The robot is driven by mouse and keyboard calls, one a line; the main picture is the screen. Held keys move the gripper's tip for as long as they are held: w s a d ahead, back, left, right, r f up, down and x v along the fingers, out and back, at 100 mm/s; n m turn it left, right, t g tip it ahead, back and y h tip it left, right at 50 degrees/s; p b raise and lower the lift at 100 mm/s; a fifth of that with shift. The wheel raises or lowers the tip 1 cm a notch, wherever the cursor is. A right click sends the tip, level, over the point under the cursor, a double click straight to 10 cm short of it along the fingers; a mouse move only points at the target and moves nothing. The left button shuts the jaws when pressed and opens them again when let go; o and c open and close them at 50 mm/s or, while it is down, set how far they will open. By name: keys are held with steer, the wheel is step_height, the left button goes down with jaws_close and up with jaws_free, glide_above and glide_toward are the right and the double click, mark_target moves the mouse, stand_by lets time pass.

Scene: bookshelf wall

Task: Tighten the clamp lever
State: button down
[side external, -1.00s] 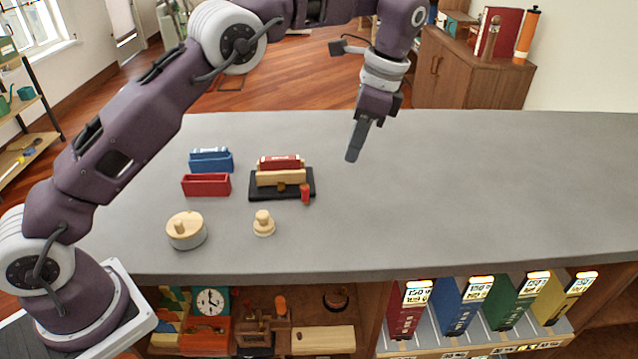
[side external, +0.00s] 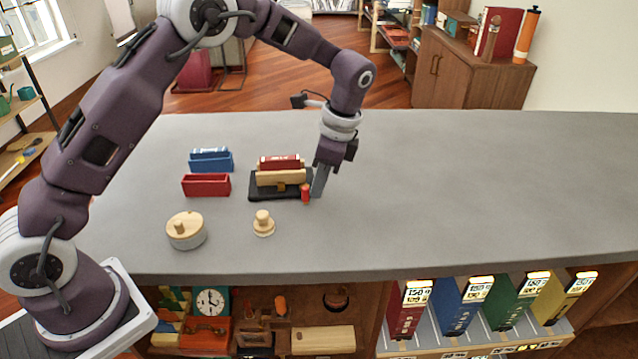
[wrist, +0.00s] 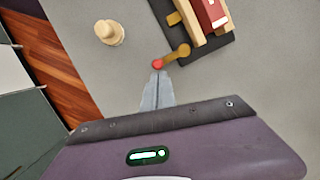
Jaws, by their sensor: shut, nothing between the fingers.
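The clamp is a black base (side external: 258,191) with wooden jaws (side external: 280,178) around a dark red book (side external: 279,162). Its lever (wrist: 177,54) shows in the wrist view as a brass-coloured arm with a red knob (wrist: 158,64) at its end. In the side view the red knob (side external: 305,190) stands at the base's front right corner. My gripper (side external: 317,195) is shut and empty, pointing down just right of the knob. In the wrist view the fingertips (wrist: 158,73) are right at the knob; I cannot tell whether they touch it.
A red tray (side external: 206,185) and a blue tray (side external: 212,162) stand left of the clamp. A wooden knob-shaped piece (side external: 263,224) and a lidded round pot (side external: 186,231) are nearer the counter's front edge. The counter (side external: 480,190) to the right is clear.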

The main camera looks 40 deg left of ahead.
steer(key=shift+s+a+m, duration=0.1)
steer(key=shift+s+m, duration=0.2)
steer(key=shift+m, duration=0.3)
steer(key=shift+s+a+m+t, duration=0.35)
steer(key=shift+s+m, duration=0.2)
steer(key=shift+m, duration=0.55)
steer(key=m, duration=0.1)
steer(key=s+a+m+t, duration=0.1)
steer(key=m, duration=0.2)
steer(key=shift+s+a+m, duration=0.3)
steer(key=shift+s, duration=0.1)
steer(key=m, duration=0.1)
steer(key=a+m+t, duration=0.1)
steer(key=shift+s+a+m, duration=0.15)
steer(key=shift+s+m, duration=0.2)
steer(key=shift+m, duration=0.05)
steer(key=a+m, duration=0.1)
steer(key=m, duration=0.1)
steer(key=a+m, duration=0.1)
steer(key=m, duration=0.1)
steer(key=shift+s+a+t, duration=0.15)
steer(key=shift+t, duration=0.2)
steer(key=shift+a, duration=0.35)
